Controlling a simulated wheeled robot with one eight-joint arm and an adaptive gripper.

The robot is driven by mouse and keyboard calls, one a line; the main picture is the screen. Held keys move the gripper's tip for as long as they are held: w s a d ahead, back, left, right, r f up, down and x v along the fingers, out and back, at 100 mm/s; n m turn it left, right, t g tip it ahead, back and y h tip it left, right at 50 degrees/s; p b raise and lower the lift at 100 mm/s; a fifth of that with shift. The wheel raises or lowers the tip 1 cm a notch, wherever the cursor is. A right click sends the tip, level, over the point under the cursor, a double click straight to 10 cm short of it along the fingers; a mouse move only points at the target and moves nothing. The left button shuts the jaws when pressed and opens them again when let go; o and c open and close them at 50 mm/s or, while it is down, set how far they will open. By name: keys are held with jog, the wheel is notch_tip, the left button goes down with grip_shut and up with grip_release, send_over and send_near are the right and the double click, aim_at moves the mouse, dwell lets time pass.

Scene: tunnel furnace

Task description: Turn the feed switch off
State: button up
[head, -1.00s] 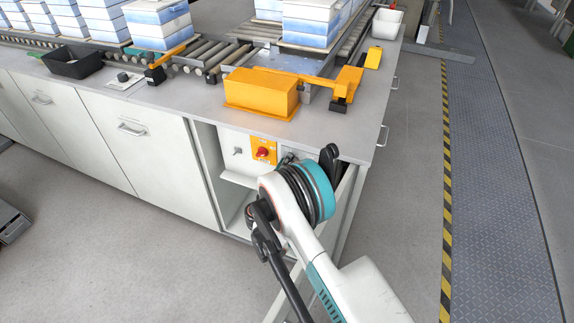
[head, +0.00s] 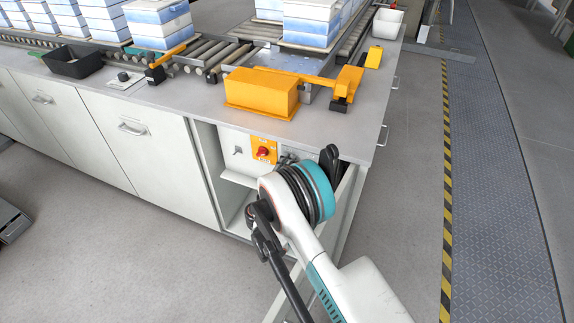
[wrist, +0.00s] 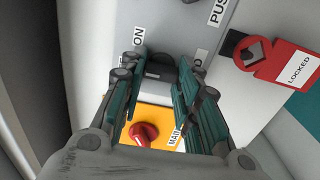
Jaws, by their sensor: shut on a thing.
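In the wrist view the feed switch, a black knob (wrist: 160,68), sits on a grey panel between my fingers. An "ON" label (wrist: 138,40) is at its upper left, and a partly hidden label starting with "O" (wrist: 199,63) is at its right. My gripper (wrist: 157,74) is shut on the black knob, one teal-padded finger on each side. The fingers hide parts of the knob, so I cannot tell its exact setting. In the head view my arm reaches into the cabinet's open end bay and hides the knob.
A red main knob (wrist: 144,134) on a yellow plate sits close below the fingers; it also shows in the head view (head: 263,152). A red "LOCKED" tag (wrist: 292,68) is at the right. The worktop (head: 190,112) overhangs the bay.

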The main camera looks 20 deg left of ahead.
jog(key=shift+a, duration=0.1)
dwell(0.3)
jog(key=o, duration=1.1)
jog(key=shift+c, duration=0.2)
jog(key=shift+s, duration=0.1)
jog(key=s, duration=0.7)
jog(key=shift+s+a, duration=0.15)
jog(key=shift+a, duration=0.15)
